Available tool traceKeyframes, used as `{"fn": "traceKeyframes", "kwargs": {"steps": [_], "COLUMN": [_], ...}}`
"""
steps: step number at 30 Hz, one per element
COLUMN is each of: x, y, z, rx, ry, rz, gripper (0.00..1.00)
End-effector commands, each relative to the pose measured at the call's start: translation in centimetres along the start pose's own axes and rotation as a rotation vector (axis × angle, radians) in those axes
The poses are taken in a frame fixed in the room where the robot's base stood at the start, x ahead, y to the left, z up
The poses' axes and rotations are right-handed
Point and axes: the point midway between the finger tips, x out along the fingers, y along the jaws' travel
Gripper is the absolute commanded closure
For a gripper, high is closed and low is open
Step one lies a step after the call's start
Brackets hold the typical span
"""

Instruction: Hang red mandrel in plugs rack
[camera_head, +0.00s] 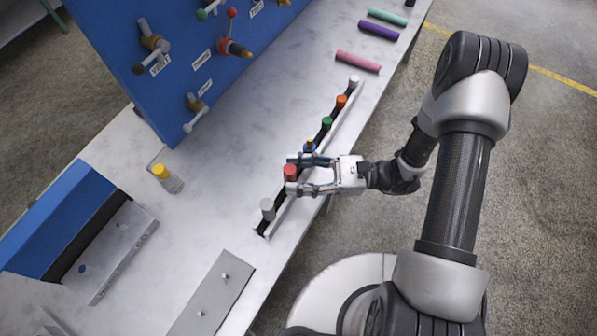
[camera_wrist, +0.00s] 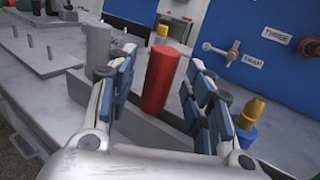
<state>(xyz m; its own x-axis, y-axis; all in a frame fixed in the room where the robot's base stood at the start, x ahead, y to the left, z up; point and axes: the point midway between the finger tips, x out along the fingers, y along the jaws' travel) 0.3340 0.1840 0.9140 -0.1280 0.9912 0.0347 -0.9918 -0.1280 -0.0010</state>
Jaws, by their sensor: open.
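The red mandrel (camera_head: 290,172) stands upright in the long rail rack (camera_head: 318,150) near the table's front edge. It also shows as a red cylinder in the wrist view (camera_wrist: 161,78). My gripper (camera_head: 294,175) is open, with one finger on each side of the red mandrel. In the wrist view, my gripper (camera_wrist: 164,82) shows gaps between its blue pads and the mandrel. The mandrel's lower end is hidden by the rack. No label that I can read marks a plugs rack. A blue board (camera_head: 190,60) with labelled pegs and fittings stands behind.
A grey cylinder (camera_head: 268,208) stands left of the red mandrel; blue, green (camera_head: 327,124) and orange (camera_head: 341,101) ones stand right. A yellow-topped piece (camera_head: 161,172), a metal plate with pins (camera_head: 213,296) and a blue-backed holder (camera_head: 60,225) are on the left. Loose cylinders (camera_head: 358,62) lie far right.

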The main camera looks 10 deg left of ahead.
Motion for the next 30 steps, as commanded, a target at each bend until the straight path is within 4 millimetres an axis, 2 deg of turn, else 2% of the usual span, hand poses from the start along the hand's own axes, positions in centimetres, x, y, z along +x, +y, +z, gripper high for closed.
{"fn": "traceKeyframes", "kwargs": {"steps": [6,10,21,25,30], "x": [-0.1,-1.1,-8.6,-10.6,-11.9], "y": [0.0,-0.1,-0.1,-0.1,0.0], "z": [0.0,0.0,-0.1,0.0,0.0], "rx": [0.000,-0.001,-0.002,-0.002,0.000], "ry": [0.001,0.000,0.001,0.000,0.000], "rz": [0.000,-0.004,-0.006,-0.003,0.000], "gripper": [0.53,0.53,0.53,0.53,0.53]}}
